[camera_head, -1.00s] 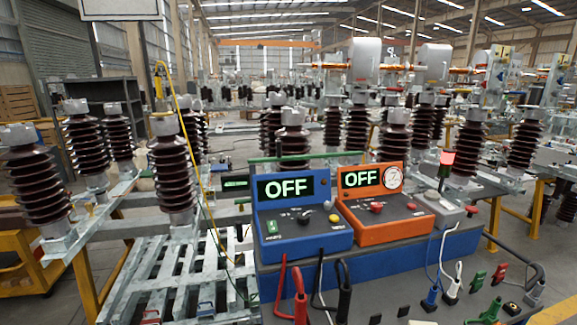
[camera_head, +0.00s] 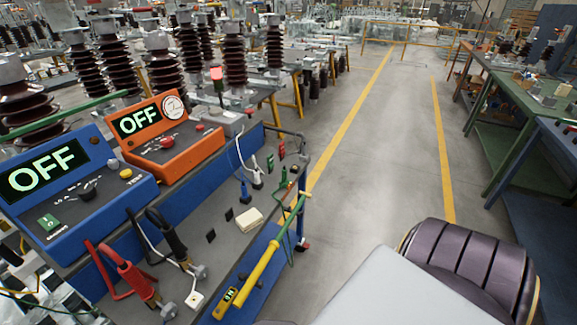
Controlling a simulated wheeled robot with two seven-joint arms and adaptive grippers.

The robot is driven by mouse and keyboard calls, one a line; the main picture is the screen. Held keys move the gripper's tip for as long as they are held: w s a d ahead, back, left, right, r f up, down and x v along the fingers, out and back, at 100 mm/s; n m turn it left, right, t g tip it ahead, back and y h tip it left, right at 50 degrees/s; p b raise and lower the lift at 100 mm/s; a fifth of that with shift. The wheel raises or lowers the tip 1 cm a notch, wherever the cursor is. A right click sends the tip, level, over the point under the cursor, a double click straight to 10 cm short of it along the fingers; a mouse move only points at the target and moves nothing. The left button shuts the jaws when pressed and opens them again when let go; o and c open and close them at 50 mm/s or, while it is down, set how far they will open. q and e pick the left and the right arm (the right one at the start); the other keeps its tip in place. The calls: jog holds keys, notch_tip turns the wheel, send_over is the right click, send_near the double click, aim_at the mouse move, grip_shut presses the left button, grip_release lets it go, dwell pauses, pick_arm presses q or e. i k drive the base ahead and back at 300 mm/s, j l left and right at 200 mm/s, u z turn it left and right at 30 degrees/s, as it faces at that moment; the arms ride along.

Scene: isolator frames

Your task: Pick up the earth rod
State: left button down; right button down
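A long yellow rod (camera_head: 256,266) with a green upper part lies slanted along the right edge of the grey-topped blue bench (camera_head: 222,262). It looks like the earth rod. Its upper end is near a small bracket at the bench's corner, and a yellow piece with dark marking sits at its lower end. A thin green bar (camera_head: 68,116) also runs behind the two control boxes; I cannot tell what it is. Neither of my grippers is in view.
A blue box (camera_head: 110,200) and an orange box (camera_head: 190,148), both reading OFF, stand on the bench, with red and black leads in front. A red-topped lamp (camera_head: 217,76) stands behind. Clear floor (camera_head: 370,150) lies to the right, before a green table (camera_head: 510,120).

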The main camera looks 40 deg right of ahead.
aim_at(273, 244)
jog(key=z, duration=1.3)
jog(key=l+u, duration=0.3)
